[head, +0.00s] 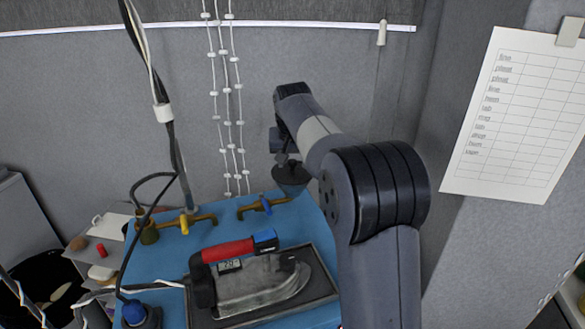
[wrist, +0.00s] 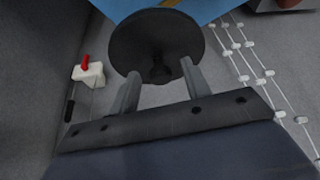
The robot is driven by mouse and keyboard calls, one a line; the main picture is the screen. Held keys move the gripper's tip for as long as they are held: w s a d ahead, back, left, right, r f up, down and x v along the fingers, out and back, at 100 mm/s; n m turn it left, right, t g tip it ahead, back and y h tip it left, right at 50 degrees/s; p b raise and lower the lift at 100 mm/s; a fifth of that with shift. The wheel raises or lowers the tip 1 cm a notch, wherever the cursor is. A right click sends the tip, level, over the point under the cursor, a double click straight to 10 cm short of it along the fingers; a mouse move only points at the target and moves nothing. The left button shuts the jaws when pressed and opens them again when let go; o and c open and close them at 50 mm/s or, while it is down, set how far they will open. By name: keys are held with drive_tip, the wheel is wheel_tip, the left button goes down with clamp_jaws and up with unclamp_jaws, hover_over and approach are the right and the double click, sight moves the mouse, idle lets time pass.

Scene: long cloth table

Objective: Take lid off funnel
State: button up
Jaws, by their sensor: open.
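A dark round lid (wrist: 150,35) with a small knob (wrist: 160,73) fills the upper middle of the wrist view. My gripper (wrist: 160,70) is open, with one finger on each side of the knob. A gap shows between the knob and the fingers. In the head view a dark, round, downward-narrowing shape (head: 291,174) is just below my gripper (head: 284,158), at the far right corner of the blue table. I cannot tell there where the lid ends and the funnel begins. The funnel is not clearly seen in the wrist view.
An iron with a red handle (head: 228,251) rests on a dark tray (head: 318,290) on the blue table (head: 160,258). Brass taps with yellow (head: 184,225) and blue (head: 266,204) handles stand near the back. Beaded cords (head: 226,110) hang behind. A cable hangs at left.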

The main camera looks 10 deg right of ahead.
sight(292, 162)
drive_tip(key=shift+w+f, duration=0.1)
drive_tip(key=shift+f, duration=0.1)
drive_tip(key=shift+c, duration=0.6)
clamp_jaws()
wheel_tip(292, 162, up, 10)
idle(0.4)
